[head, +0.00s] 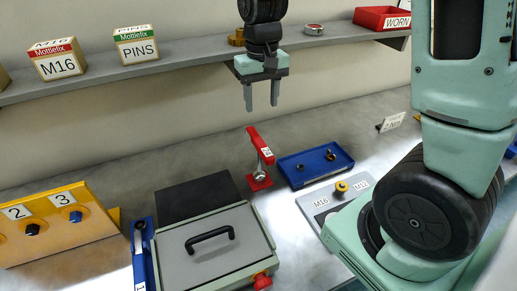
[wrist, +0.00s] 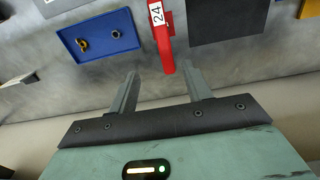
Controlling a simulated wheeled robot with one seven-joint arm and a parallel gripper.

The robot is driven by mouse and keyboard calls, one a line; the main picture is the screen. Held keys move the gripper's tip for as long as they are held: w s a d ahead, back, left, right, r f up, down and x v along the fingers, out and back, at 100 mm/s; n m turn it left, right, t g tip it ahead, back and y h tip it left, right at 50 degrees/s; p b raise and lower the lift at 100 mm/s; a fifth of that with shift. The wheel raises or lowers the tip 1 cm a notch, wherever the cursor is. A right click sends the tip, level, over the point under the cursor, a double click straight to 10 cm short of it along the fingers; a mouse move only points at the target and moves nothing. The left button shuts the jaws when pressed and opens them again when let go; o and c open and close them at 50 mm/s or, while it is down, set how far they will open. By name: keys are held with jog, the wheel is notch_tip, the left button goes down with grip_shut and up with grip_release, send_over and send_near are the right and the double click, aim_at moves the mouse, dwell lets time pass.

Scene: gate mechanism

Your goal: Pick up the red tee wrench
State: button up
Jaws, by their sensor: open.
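The red tee wrench (head: 260,146) stands upright on the bench in the head view, its red crossbar on top of a metal shaft. A red foot (head: 259,182) shows at its base. My gripper (head: 261,105) is open and empty, pointing down, above the crossbar and apart from it. In the wrist view the red crossbar (wrist: 162,45), with a white "24" label, reaches from the top edge to between the tips of my open gripper (wrist: 159,71) in the picture. The shaft is hidden there.
A blue tray (head: 316,166) with small parts sits right of the wrench. A grey lidded box (head: 214,248) and a dark panel (head: 196,197) lie to the front left. A shelf (head: 185,65) with boxes (head: 57,59) and a red bin (head: 381,18) runs behind.

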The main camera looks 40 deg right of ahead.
aim_at(259, 141)
notch_tip(259, 141, down, 8)
jog(key=shift+a+p, duration=0.1)
jog(key=shift+p, duration=0.5)
jog(key=shift+s+a+f+p, duration=0.15)
jog(key=shift+f+p, duration=0.2)
jog(key=shift+f, duration=0.2)
jog(key=shift+a+f+p, duration=0.2)
jog(key=shift+f+p, duration=0.35)
jog(key=shift+f, duration=1.6)
grip_shut()
